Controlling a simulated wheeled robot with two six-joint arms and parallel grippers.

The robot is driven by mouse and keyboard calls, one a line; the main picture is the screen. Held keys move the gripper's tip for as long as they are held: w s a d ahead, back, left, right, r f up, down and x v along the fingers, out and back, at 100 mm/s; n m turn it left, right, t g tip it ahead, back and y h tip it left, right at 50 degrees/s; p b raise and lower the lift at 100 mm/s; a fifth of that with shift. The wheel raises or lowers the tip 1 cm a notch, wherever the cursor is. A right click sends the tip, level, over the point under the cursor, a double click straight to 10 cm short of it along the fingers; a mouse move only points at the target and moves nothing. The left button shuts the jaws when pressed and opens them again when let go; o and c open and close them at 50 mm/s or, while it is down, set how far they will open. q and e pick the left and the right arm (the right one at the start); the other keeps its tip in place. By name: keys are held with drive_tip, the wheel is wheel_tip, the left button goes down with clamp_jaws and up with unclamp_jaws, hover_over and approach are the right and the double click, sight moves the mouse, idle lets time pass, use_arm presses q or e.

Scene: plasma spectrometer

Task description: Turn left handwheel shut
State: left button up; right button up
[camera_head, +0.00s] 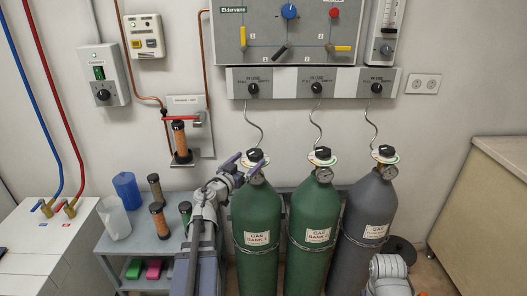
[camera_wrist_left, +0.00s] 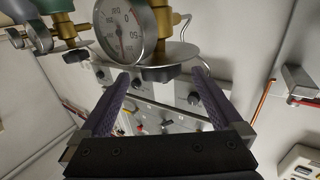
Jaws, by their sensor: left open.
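The left handwheel (camera_head: 255,155) is a black knob on top of the left green gas cylinder (camera_head: 257,215), above a pale round disc. My left gripper (camera_head: 243,167) is at this cylinder's top, its purple fingers beside the handwheel. In the left wrist view, the open gripper (camera_wrist_left: 160,76) has one finger on each side of a dark knob (camera_wrist_left: 160,73). A round dial gauge (camera_wrist_left: 122,30) and brass fitting are by that knob. I see no finger clearly touching the knob. My right gripper is not in view; only a pale arm part shows at lower right.
A second green cylinder (camera_head: 311,225) and a grey cylinder (camera_head: 371,220) stand to the right, each with a black knob. A grey wall panel (camera_head: 310,82) with switches is behind. A shelf (camera_head: 112,245) with bottles stands left; a counter (camera_head: 485,200) is right.

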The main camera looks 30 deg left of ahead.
sight(259, 151)
use_arm(q)
drive_tip(key=w, duration=0.8)
drive_tip(key=shift+s, duration=0.1)
drive_tip(key=c, duration=1.3)
